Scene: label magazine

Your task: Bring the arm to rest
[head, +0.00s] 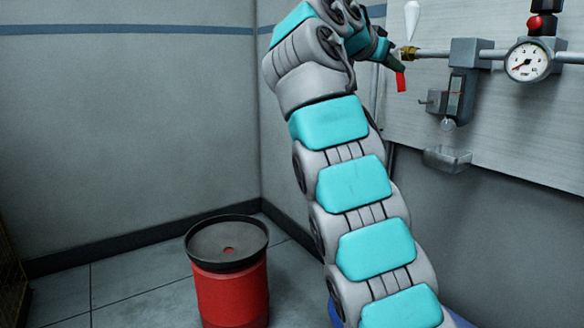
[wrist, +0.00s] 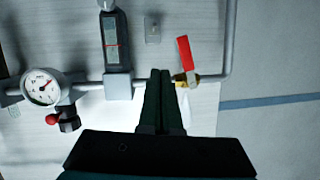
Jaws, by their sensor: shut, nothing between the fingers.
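My arm rises through the middle of the head view and bends over at the top towards the wall panel. My gripper (wrist: 160,73) is shut and empty in the wrist view, its two dark fingers pressed together in front of the pipe. In the head view its dark fingers (head: 391,60) show beside the brass valve (head: 408,54), partly hidden by my wrist. The valve's red lever (head: 400,81) hangs down there. In the wrist view the brass valve (wrist: 187,79) and red lever (wrist: 184,52) are just right of the fingertips; I cannot tell whether they touch.
A pipe runs along the wall panel (head: 520,130) with a grey block device (head: 465,75), a round gauge (head: 527,61) and a red knob (head: 536,22). A small metal tray (head: 447,159) sits below. A red bin (head: 235,295) with a dark top stands left of my arm; floor further left is clear.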

